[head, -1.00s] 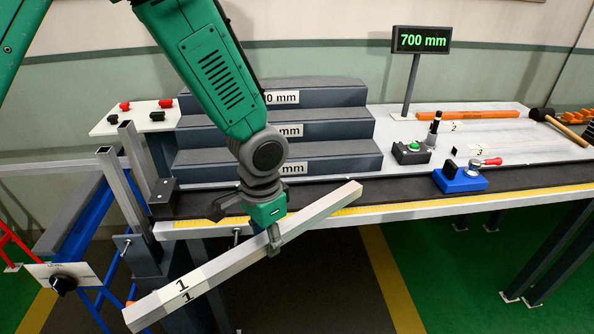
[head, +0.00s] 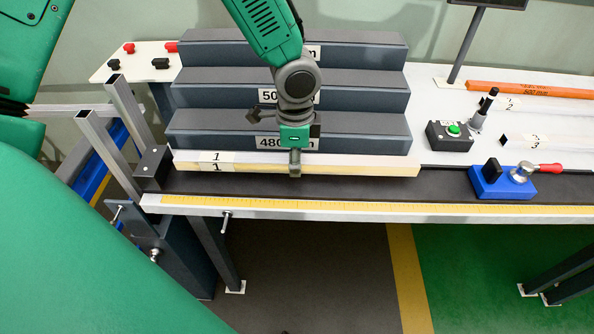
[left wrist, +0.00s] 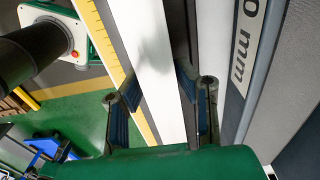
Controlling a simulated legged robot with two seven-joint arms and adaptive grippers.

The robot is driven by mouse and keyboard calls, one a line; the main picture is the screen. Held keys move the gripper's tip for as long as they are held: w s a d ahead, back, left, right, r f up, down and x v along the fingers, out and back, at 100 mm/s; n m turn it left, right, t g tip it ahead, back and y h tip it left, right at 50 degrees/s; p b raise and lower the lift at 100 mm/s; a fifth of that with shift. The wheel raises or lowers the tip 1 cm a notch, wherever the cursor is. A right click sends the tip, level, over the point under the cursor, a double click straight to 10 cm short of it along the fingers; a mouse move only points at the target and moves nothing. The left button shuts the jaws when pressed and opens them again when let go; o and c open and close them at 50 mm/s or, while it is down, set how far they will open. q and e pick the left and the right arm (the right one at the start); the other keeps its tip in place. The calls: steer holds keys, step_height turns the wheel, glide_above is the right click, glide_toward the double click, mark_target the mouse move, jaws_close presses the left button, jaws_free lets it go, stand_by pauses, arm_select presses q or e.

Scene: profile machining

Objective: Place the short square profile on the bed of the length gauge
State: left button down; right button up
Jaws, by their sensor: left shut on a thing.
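The pale square profile (head: 350,168), labelled 1, lies lengthwise along the dark bed (head: 440,187) of the length gauge, near its back edge. Its left end is close to the dark end block (head: 153,167); I cannot tell whether they touch. My left gripper (head: 295,165) is shut on the profile left of its right end, from above. I cannot tell whether the profile rests on the bed or hangs just over it. In the left wrist view the profile (left wrist: 158,50) runs between the two fingers. My right gripper is not in view.
Grey steps (head: 290,130) with length labels rise right behind the bed. A blue clamp with a red handle (head: 503,182) sits on the bed to the right. Two upright square tubes stand at the left.

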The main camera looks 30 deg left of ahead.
mark_target(296, 179)
arm_select(q)
steer(key=f, duration=0.1)
steer(key=d+f, duration=0.1)
steer(key=f, duration=0.1)
steer(key=shift+s, duration=0.15)
steer(key=shift+d, duration=0.35)
steer(key=shift+a+f, duration=0.1)
steer(key=shift+a, duration=0.05)
steer(key=c, duration=1.2)
jaws_free()
steer(key=shift+a, duration=0.2)
steer(key=shift+a+f, duration=0.1)
steer(key=shift+a, duration=0.2)
steer(key=shift+d+r, duration=0.25)
step_height(296, 179, up, 11)
steer(key=shift+a+r+p, duration=0.1)
steer(key=shift+r+p, duration=0.05)
steer(key=shift+p, duration=0.35)
steer(key=shift+r, duration=0.25)
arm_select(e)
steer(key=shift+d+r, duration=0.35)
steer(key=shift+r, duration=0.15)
